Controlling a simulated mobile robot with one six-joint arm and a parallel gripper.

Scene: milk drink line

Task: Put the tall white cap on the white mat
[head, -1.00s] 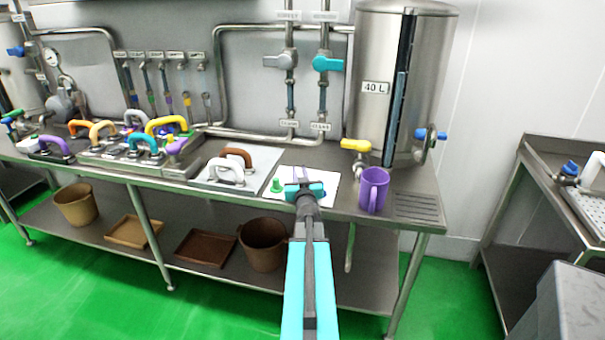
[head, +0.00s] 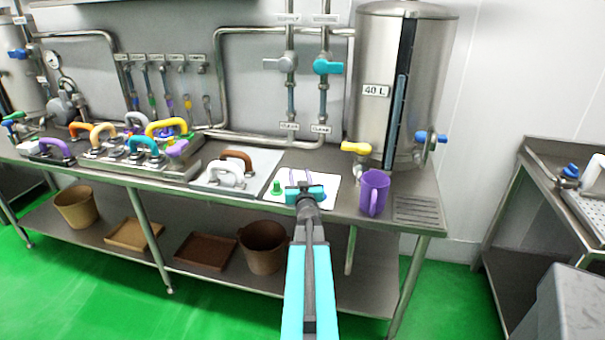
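The white mat (head: 327,199) lies on the steel bench in front of the tank. A small green cap (head: 277,188) stands upright at its left side. My gripper (head: 302,185) is over the middle of the mat, pointing away from the camera. Its turquoise body hides its fingertips and part of the mat. Thin purple marks show just beyond it. I cannot make out a tall white cap; whether one is in or behind my gripper is hidden.
A purple mug (head: 374,191) stands right of the mat. A grey tray (head: 262,163) to the left holds a white handled piece (head: 225,171) and a brown one (head: 238,157). The tank (head: 390,90) with its yellow tap (head: 356,148) stands behind.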

